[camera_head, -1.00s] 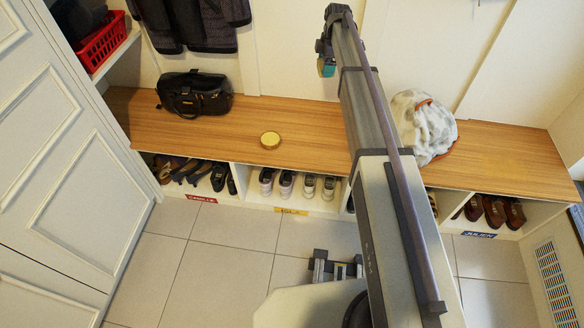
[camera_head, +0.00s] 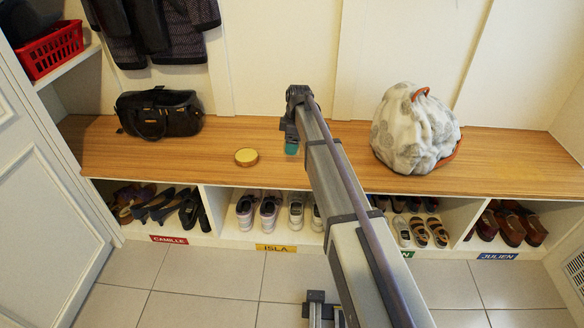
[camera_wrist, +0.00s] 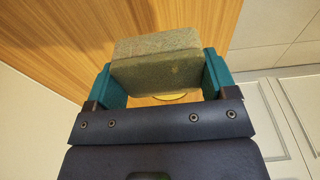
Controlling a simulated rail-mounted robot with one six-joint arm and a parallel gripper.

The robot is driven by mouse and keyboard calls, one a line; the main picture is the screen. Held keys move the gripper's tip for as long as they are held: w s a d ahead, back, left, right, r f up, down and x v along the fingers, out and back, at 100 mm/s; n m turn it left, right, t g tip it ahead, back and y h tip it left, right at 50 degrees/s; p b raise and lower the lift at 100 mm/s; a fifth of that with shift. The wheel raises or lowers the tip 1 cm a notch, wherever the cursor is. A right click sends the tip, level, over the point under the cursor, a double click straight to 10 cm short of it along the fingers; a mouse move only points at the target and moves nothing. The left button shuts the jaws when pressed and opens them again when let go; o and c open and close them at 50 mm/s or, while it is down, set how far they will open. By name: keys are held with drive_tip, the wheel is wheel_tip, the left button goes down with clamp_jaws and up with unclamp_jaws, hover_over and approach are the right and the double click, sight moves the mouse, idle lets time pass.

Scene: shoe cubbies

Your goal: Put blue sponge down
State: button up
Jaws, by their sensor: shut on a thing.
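My gripper (camera_wrist: 162,84) has teal fingers and is shut on a block-shaped sponge (camera_wrist: 158,62) in the wrist view. The sponge looks grey-green there rather than blue, and the fingers press its left and right sides. In the head view my gripper (camera_head: 291,147) is over the wooden bench (camera_head: 340,158), right of a round gold tin (camera_head: 246,157). The sponge cannot be made out in the head view. Wood shows beyond the sponge in the wrist view; I cannot tell how high above the bench it is.
A black handbag (camera_head: 158,114) stands on the bench at left, a grey-white patterned bag (camera_head: 412,132) at right. The tin's rim (camera_wrist: 176,97) shows partly behind the sponge. Shoe cubbies with name labels run below. A red basket (camera_head: 50,50) sits on a shelf at upper left.

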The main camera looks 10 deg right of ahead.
sight(291, 163)
wheel_tip(291, 163, down, 7)
drive_tip(key=b, duration=0.5)
drive_tip(key=shift+r+p, duration=0.3)
drive_tip(key=shift+f, duration=0.1)
drive_tip(key=o, duration=0.4)
drive_tip(key=shift+f, duration=0.1)
drive_tip(key=o, duration=0.4)
